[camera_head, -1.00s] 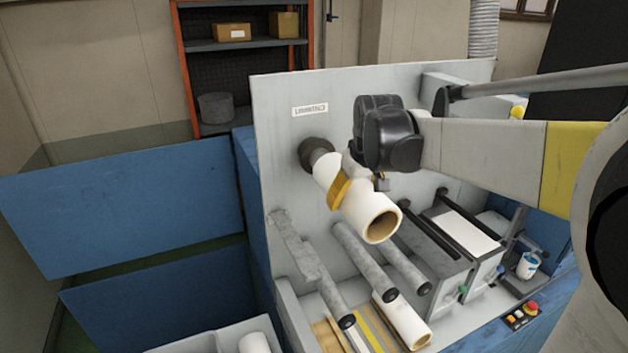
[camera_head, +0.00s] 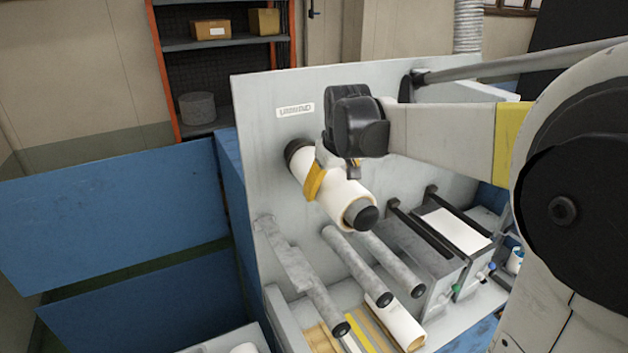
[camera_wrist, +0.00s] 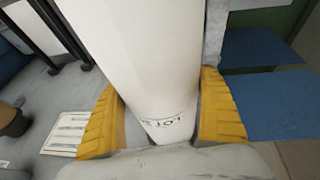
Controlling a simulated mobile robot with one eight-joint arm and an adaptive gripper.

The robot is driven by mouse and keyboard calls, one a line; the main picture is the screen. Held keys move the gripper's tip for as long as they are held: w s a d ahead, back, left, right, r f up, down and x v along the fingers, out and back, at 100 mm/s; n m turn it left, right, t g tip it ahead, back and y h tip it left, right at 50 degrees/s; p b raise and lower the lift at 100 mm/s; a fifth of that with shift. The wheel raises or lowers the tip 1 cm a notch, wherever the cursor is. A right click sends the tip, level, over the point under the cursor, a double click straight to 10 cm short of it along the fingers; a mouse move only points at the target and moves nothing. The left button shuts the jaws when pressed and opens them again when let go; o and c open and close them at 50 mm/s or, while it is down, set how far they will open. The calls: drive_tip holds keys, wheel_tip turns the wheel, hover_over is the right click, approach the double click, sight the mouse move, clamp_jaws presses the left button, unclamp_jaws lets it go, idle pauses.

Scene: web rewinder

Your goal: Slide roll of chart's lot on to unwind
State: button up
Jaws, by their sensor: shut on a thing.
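The white roll (camera_head: 340,195) sits around the dark unwind spindle, whose rounded end (camera_head: 365,216) sticks out of the near end of the core. The roll's far end is at or close to the dark hub (camera_head: 297,150) under the UNWIND label (camera_head: 295,111). My gripper (camera_head: 316,180) is shut on the roll, nearer its far end, with yellow fingers on both sides. In the wrist view the roll (camera_wrist: 145,50) runs between the two fingers, and a printed lot marking (camera_wrist: 168,124) shows, only partly readable. No chart is readable in these views.
Grey idler rollers (camera_head: 358,265) stick out below the roll. Another white roll (camera_head: 400,325) lies low at the front. A white tray (camera_head: 225,340) is cut off at the bottom edge. Blue panels (camera_head: 110,215) stand to the left, and a shelf (camera_head: 220,43) is behind.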

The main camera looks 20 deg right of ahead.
drive_tip(key=o, duration=1.2)
drive_tip(key=shift+w+r, duration=0.1)
drive_tip(key=shift+o, duration=0.3)
drive_tip(key=shift+w, duration=0.1)
drive_tip(key=v, duration=1.2)
drive_tip(key=shift+a, duration=0.1)
